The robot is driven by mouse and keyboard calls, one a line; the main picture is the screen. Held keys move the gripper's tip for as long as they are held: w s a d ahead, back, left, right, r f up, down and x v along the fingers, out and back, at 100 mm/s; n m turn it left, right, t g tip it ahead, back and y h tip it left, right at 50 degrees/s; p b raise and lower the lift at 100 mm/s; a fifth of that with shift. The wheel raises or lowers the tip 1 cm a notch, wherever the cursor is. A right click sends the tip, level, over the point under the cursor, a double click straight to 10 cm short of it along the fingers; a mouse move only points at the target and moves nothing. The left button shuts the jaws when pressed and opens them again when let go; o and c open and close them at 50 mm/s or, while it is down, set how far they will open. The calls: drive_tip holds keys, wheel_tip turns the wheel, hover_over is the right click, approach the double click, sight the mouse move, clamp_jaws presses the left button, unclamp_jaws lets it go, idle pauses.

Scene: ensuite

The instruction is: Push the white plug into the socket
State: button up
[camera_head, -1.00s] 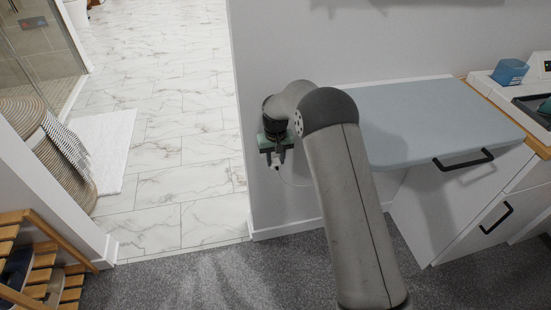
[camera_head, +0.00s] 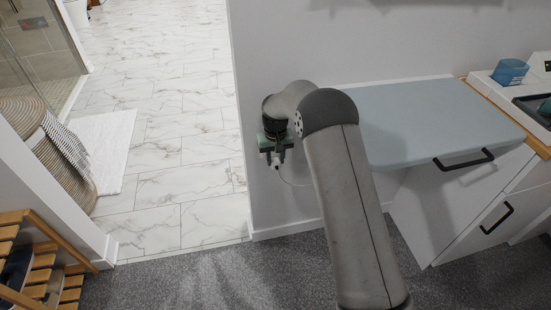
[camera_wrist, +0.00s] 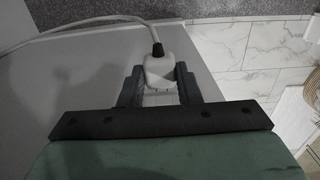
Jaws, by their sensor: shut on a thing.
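The white plug (camera_wrist: 159,71) is between the two dark fingers of my gripper (camera_wrist: 160,84) in the wrist view, with its cord running off to the upper left. In the head view my gripper (camera_head: 275,156) is low beside the wall near the doorway edge, and a small white bit of the plug (camera_head: 276,167) shows at its tip. My gripper is shut on the plug. A pale piece just below the plug in the wrist view may be part of the socket, but I cannot tell; the plug's prongs are hidden.
The grey wall (camera_head: 262,205) is right beside my gripper, ending at the doorway to the tiled floor (camera_head: 180,160). A cabinet with a blue-grey top (camera_head: 430,120) stands to the right. A wooden rack (camera_head: 45,262) is at the lower left. Grey carpet (camera_head: 200,285) lies clear in front.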

sight(277, 164)
drive_tip(key=shift+w+a, duration=0.2)
drive_tip(key=shift+w, duration=0.45)
drive_tip(key=shift+w+a, duration=0.2)
drive_tip(key=shift+w, duration=0.45)
drive_tip(key=shift+w+r, duration=0.1)
drive_tip(key=shift+w, duration=0.05)
drive_tip(key=shift+s+d+b, duration=0.1)
drive_tip(key=shift+s+d, duration=0.15)
drive_tip(key=shift+s, duration=0.7)
drive_tip(key=shift+s+d+b, duration=0.1)
drive_tip(key=shift+s+d, duration=0.2)
drive_tip(key=shift+s, duration=0.7)
drive_tip(key=shift+s+d+b, duration=0.1)
drive_tip(key=shift+s+d, duration=0.15)
drive_tip(key=shift+s, duration=0.7)
drive_tip(key=shift+w, duration=0.1)
drive_tip(key=shift+w+a, duration=0.2)
drive_tip(key=shift+w, duration=0.4)
drive_tip(key=shift+w+a, duration=0.2)
drive_tip(key=shift+w, duration=0.4)
drive_tip(key=shift+w+a, duration=0.25)
drive_tip(key=shift+w, duration=0.55)
drive_tip(key=shift+w+a, duration=0.2)
drive_tip(key=shift+w, duration=0.55)
